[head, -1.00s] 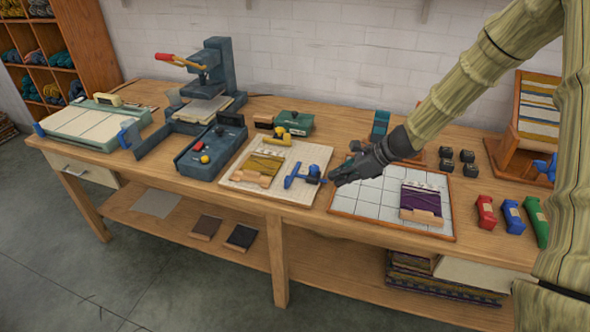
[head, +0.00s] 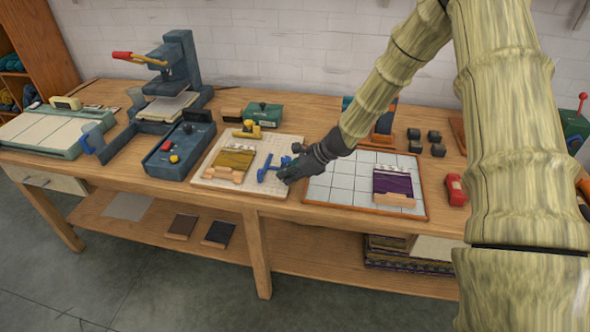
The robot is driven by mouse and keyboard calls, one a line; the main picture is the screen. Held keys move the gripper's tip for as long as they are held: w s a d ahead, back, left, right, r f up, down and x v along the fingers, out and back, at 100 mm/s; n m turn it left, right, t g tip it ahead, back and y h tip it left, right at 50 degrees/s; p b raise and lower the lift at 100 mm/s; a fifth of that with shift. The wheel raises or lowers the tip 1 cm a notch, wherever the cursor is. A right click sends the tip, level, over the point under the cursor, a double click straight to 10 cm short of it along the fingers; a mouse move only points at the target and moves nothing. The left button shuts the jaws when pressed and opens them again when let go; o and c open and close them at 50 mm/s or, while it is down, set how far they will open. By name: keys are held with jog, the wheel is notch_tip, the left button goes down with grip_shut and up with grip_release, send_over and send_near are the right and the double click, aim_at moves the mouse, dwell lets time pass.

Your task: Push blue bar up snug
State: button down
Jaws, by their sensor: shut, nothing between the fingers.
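The blue bar (head: 267,169) is a small blue piece with a raised part, lying on the right half of a pale gridded board (head: 211,184). An olive woven swatch (head: 236,158) with a wooden block (head: 224,173) at its front lies on the board to its left. A gap shows between the bar and the swatch. A yellow clamp-like piece (head: 247,130) sits at the board's back edge. My dark gripper (head: 284,177) is shut and empty, low at the bar's right end. It hides that end, and I cannot tell whether they touch.
A white tiled board (head: 335,186) with a purple swatch (head: 393,184) lies to the right, partly under my arm. A blue-grey tray (head: 180,150) and a press (head: 175,75) stand left. Several dark blocks (head: 433,137) sit at the back right.

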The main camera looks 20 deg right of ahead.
aim_at(260, 171)
jog(key=w+a, duration=0.1)
jog(key=w+a+p, duration=0.1)
jog(key=a, duration=0.1)
jog(key=shift+w+a+f, duration=0.1)
jog(key=shift+w+a, duration=0.05)
jog(key=shift+a, duration=0.05)
jog(key=shift+a, duration=0.1)
jog(key=w+a, duration=0.1)
jog(key=a, duration=0.1)
jog(key=w+a, duration=0.2)
jog(key=shift+a+b, duration=0.15)
jog(key=shift+b, duration=0.25)
